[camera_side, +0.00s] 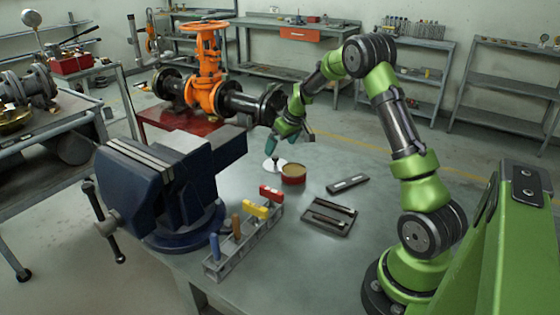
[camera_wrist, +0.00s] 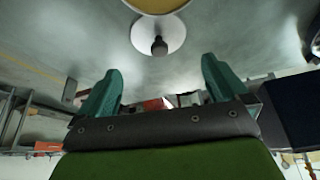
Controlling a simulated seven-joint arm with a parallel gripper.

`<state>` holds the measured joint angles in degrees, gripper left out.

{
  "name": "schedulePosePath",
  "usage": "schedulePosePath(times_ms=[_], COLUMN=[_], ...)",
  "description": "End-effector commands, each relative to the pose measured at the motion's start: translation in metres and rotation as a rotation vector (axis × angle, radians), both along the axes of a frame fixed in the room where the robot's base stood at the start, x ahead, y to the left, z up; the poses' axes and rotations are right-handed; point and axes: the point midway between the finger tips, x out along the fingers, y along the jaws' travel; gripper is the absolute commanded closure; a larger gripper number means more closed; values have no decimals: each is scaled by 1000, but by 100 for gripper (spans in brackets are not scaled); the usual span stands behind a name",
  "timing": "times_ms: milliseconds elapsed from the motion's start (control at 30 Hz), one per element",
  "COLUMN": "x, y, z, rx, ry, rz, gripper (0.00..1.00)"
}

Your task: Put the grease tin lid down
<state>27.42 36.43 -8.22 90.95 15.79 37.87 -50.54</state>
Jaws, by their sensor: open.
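I cannot tell whether lid and tin touch. My gripper (camera_side: 277,145), with teal fingers, is above the lid and apart from it. In the wrist view my gripper (camera_wrist: 161,66) is open and empty, the lid's knob beyond the gap between its fingertips.
A blue vise (camera_side: 165,185) stands at the bench's left. A rack (camera_side: 243,242) with coloured-handled tools is in front. A dark tray (camera_side: 329,216) and a flat case (camera_side: 347,184) lie right of the tin. An orange gate valve (camera_side: 205,75) stands behind.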

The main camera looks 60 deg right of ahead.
Motion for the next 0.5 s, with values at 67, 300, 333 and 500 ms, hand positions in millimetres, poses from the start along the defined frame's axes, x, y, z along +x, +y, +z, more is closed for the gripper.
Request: schedulePosePath(times_ms=[67,300,333,500], x=[-6,-18,-19,-24], y=[1,4,5,43], z=[16,43,45,79], rx=[-1,1,1,29], ry=[-3,-1,-2,-37], rz=[-1,-1,-1,-7], gripper=[0,0,0,0])
